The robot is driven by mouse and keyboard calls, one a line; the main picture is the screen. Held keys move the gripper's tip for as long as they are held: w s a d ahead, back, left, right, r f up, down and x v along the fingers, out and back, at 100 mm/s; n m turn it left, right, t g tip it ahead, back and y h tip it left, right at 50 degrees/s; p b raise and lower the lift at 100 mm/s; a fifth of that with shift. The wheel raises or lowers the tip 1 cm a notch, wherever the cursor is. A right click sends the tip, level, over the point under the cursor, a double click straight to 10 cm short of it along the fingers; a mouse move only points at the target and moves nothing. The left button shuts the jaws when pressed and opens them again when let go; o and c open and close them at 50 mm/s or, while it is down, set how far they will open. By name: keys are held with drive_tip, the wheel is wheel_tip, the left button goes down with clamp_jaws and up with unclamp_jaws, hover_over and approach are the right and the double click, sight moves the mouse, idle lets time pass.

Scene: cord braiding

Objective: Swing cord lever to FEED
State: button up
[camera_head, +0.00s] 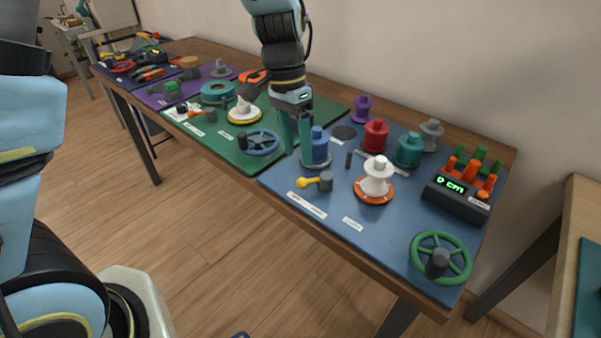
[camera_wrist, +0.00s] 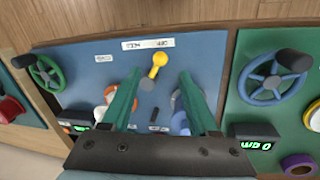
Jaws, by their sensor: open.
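A small lever with a yellow arm and knob (camera_head: 307,182) on a grey pivot (camera_head: 326,181) is at the front left of the blue mat. In the wrist view the lever's yellow knob (camera_wrist: 159,59) points toward a white label (camera_wrist: 147,44), whose lettering I cannot read clearly. My gripper (camera_head: 297,142) is above the mat's left edge, pointing down, its green fingers apart. In the wrist view my gripper (camera_wrist: 158,82) has nothing between its fingertips; the lever shows ahead between them, apart from both fingers.
A blue spool (camera_head: 319,148) stands close beside my fingers. A white spool on an orange disc (camera_head: 375,180), a red spool (camera_head: 375,135), a green handwheel (camera_head: 441,258) and a display box (camera_head: 455,197) share the mat. A blue handwheel (camera_head: 259,143) is on the green mat.

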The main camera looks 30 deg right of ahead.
drive_tip(key=f, duration=0.3)
drive_tip(key=s+f, duration=0.1)
drive_tip(key=f, duration=0.2)
drive_tip(key=shift+s+f+p, duration=0.15)
drive_tip(key=shift+f+p, duration=0.15)
drive_tip(key=shift+p, duration=0.05)
clamp_jaws()
